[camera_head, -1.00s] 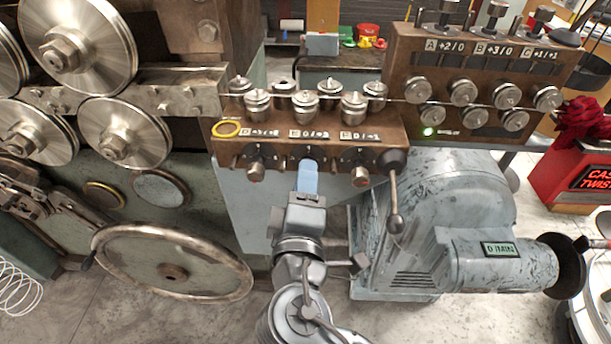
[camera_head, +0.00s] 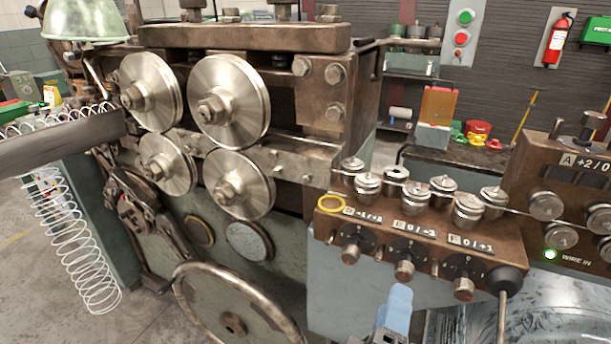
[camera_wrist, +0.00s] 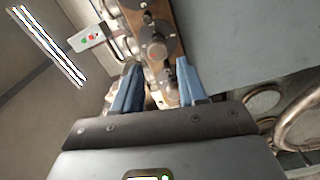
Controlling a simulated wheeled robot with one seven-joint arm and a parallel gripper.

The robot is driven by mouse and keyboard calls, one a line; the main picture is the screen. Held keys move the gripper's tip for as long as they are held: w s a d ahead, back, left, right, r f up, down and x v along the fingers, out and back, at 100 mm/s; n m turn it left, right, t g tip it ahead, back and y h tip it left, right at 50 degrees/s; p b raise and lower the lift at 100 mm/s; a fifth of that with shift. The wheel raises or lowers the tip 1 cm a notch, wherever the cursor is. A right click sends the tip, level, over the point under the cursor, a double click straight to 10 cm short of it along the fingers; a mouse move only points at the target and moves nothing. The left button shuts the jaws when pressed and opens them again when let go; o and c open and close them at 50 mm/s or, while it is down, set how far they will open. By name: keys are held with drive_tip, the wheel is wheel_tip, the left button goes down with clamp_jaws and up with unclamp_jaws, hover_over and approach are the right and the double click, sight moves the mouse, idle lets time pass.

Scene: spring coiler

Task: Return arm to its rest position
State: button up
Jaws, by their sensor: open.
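My gripper (camera_head: 396,312) shows at the bottom of the head view, with its blue fingers below the brown knob block (camera_head: 425,258). In the wrist view my gripper (camera_wrist: 158,92) is open, its two blue fingers apart with nothing between them. The knob block (camera_wrist: 188,30) also shows beyond the fingers in the wrist view, with its dials ahead of them. In the head view the fingertips appear just under the middle knob (camera_head: 404,270); whether they touch anything I cannot tell. The rest of my arm is mostly out of the head view.
Large steel feed rollers (camera_head: 228,102) and a handwheel (camera_head: 235,310) stand left of the block. A black-knobbed lever (camera_head: 506,281) sticks out at the block's right. A coiled wire spring (camera_head: 80,240) hangs at far left. Straightening rollers (camera_head: 442,195) top the block.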

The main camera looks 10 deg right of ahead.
drive_tip(key=s+f+g+y, duration=0.2)
drive_tip(key=s+f+y, duration=0.7)
drive_tip(key=s+f, duration=0.4)
drive_tip(key=s+d+r+m+t, duration=0.1)
drive_tip(key=s+d+r+m, duration=0.1)
drive_tip(key=s+r+m, duration=0.2)
drive_tip(key=s+d+r+m+t+y, duration=0.1)
drive_tip(key=s+r+m, duration=0.3)
drive_tip(key=s, duration=0.6)
wheel_tip(320, 180, up, 2)
drive_tip(key=shift+s+d+r+m+y, duration=0.2)
drive_tip(key=shift+s+d+m+y, duration=0.15)
drive_tip(key=shift+d, duration=0.45)
drive_tip(key=shift+w+d, duration=0.1)
drive_tip(key=shift+d, duration=0.05)
